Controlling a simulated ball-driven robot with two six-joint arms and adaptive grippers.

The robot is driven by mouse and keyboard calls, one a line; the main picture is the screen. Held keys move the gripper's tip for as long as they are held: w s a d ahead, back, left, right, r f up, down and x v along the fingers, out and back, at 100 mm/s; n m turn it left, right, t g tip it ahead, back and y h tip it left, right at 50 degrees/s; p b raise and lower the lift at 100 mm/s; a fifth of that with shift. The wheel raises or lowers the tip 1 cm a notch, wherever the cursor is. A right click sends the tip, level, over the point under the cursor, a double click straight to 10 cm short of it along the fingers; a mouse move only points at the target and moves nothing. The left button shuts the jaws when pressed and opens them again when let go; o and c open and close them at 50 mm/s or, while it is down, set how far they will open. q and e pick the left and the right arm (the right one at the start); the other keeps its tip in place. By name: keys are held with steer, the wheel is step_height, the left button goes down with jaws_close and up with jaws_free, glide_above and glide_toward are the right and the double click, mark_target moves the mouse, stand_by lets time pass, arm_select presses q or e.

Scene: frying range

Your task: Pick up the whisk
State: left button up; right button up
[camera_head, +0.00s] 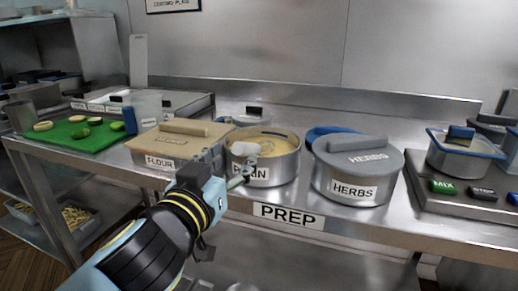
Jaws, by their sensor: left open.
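My left gripper (228,166) reaches in from the lower left and is open. Its fingers are in front of the steel pot labelled "P…IN" (286,168), and they hide part of the label. The pot is uncovered and holds something yellowish. A small pale piece (245,148) shows at the pot's near left rim, just above the fingers. I cannot tell whether it is part of a whisk. I cannot make out a whisk clearly anywhere. My right gripper is not in view.
A covered "FLOUR" container (160,162) stands left of the pot, close to my gripper. A lidded "HERBS" pot (353,190) stands right. A green board (70,141) with food lies far left. A blue-rimmed pot (462,160) stands far right. The counter's front edge bears a "PREP" sign (288,216).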

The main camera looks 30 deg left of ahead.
mark_target(240, 152)
arm_select(q)
steer(key=x, duration=0.4)
steer(key=shift+p, duration=0.35)
steer(key=p+x, duration=0.1)
steer(key=x, duration=0.4)
steer(key=shift+w+p, duration=0.3)
steer(key=c, duration=1.1)
steer(key=shift+f, duration=0.1)
